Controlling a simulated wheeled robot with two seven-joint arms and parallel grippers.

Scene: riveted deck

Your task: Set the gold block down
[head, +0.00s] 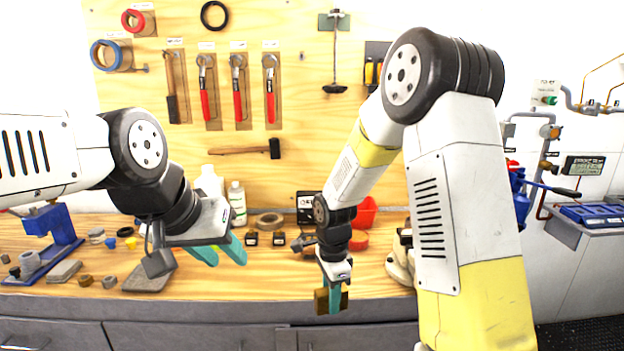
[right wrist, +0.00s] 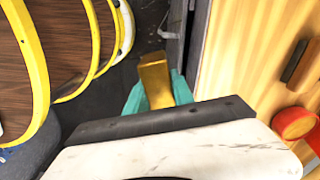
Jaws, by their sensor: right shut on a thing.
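The gold block (head: 321,301) is held in my right gripper (head: 333,297), whose teal fingers partly hide it in the head view. In the right wrist view the gold block (right wrist: 156,79) sits between the two teal fingers of the right gripper (right wrist: 158,96). The block appears off the bench's front edge, over dark floor, with nothing seen touching it from below. My left gripper (head: 220,252) is at the left over the bench; its teal fingers are apart with nothing between them.
The wooden workbench (head: 230,285) has small parts, bottles and a blue vise-like tool (head: 55,232) at the left. A red funnel-like item (head: 365,212) stands behind my right gripper. The bench front between the grippers is clear. Tools hang on the board (head: 320,100).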

